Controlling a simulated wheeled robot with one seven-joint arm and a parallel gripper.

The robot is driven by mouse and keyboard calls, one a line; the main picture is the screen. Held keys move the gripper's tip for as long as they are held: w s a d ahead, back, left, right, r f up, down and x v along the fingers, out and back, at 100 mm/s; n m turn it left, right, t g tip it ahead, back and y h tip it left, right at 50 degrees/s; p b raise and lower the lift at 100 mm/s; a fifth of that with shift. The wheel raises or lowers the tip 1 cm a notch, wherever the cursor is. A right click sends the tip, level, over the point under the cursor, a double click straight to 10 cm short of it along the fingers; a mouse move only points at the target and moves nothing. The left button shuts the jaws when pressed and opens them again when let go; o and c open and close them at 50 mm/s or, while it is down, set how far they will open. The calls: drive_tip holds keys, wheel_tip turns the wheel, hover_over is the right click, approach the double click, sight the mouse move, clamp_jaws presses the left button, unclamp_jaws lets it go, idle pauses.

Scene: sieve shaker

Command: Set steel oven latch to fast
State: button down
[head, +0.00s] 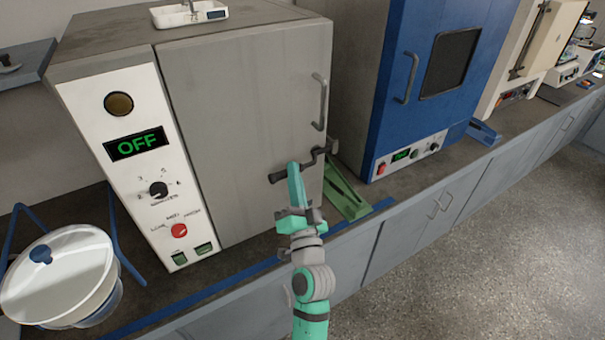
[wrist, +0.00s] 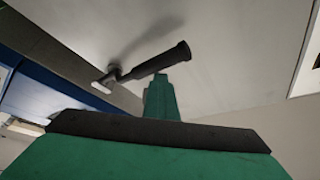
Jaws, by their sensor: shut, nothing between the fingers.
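The steel oven (head: 250,110) is the grey cabinet with a white control panel at the left in the head view. Its door is shut. Its latch (head: 276,178) is a dark lever with a round grip, low on the right side of the door, reaching left from a pivot at the door edge. The latch also shows in the wrist view (wrist: 160,62), tilted across the pale door. My gripper (head: 294,168) is shut and empty. Its fingertips are at the lever, close behind the grip in the wrist view (wrist: 160,82); I cannot tell whether they touch.
The panel display (head: 139,143) reads OFF. A green bracket (head: 346,192) lies on the bench right of the oven. A blue oven (head: 425,75) stands further right. A lidded white pot (head: 60,275) is at the lower left. Floor is open at the right.

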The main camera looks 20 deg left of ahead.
drive_tip(key=shift+a+f+g, duration=0.15)
drive_tip(key=shift+f+g, duration=0.15)
drive_tip(key=shift+f, duration=0.35)
wheel_tip(320, 180, up, 5)
drive_tip(key=s+d+f, duration=0.4)
drive_tip(key=s+d, duration=0.1)
drive_tip(key=d, duration=0.3)
drive_tip(key=shift+s+f, duration=0.25)
drive_tip(key=shift+f, duration=0.1)
